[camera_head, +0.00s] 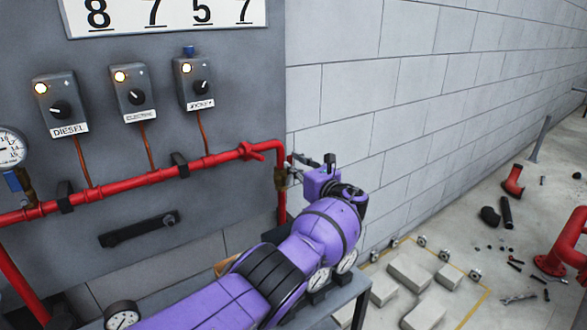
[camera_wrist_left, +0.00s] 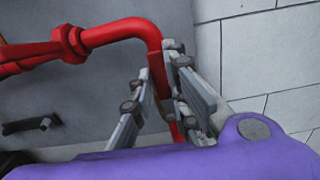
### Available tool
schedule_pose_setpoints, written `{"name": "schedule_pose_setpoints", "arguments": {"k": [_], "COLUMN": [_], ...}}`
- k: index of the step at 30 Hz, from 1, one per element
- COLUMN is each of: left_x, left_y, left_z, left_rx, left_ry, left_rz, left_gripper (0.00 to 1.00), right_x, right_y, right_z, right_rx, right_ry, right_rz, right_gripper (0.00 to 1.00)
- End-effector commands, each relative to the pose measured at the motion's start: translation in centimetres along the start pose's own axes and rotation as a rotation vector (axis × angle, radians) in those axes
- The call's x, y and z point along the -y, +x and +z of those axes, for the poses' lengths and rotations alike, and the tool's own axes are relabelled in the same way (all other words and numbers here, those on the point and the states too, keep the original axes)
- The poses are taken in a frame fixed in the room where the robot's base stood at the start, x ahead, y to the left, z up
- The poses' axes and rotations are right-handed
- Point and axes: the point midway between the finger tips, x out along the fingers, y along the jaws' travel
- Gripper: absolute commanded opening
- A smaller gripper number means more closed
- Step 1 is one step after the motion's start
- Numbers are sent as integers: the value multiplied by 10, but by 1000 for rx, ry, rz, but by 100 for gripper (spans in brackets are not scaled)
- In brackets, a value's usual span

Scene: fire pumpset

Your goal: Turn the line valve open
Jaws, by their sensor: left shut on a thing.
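The line valve (camera_head: 280,180) is a small brass-coloured body on the red pipe, just below the bend where the pipe turns down. My left gripper (camera_head: 291,171) reaches it from the right, in front of the pale block wall, and is shut on it. In the left wrist view the gripper's grey fingers (camera_wrist_left: 158,75) stand on either side of the red pipe's downward run. The fingers hide most of the valve there, and its handle position is hard to tell. My right gripper is in neither view.
The red pipe (camera_head: 120,184) runs along the grey panel (camera_head: 230,110), with switch boxes (camera_head: 131,95) above. A black bar handle (camera_head: 140,229) is below. A bench (camera_head: 345,297) with gauges (camera_head: 345,261) lies under my arm. Blocks (camera_head: 408,272) and loose fittings lie on the floor at right.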

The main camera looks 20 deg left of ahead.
Motion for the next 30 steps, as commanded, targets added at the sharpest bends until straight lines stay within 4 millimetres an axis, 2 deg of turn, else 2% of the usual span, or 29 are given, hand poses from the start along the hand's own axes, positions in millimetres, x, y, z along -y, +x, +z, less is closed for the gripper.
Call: {"name": "schedule_pose_setpoints", "arguments": {"k": [8,9,13,23,30], "left_x": [0,0,0,0,0], "left_y": [-1,-1,-1,-1,-22], "left_z": [-2,-2,-2,-1,-2], "left_rx": [-2,-2,-2,-1,-1], "left_ry": [9,9,7,4,1], "left_rz": [-1,-1,-1,-1,-3], "left_gripper": [0,17,34,34,34], "right_x": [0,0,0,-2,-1], "right_y": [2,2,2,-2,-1], "right_z": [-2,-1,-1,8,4], "right_rx": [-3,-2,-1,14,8], "right_ry": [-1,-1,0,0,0], "right_rz": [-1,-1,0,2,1], "right_gripper": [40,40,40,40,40]}}
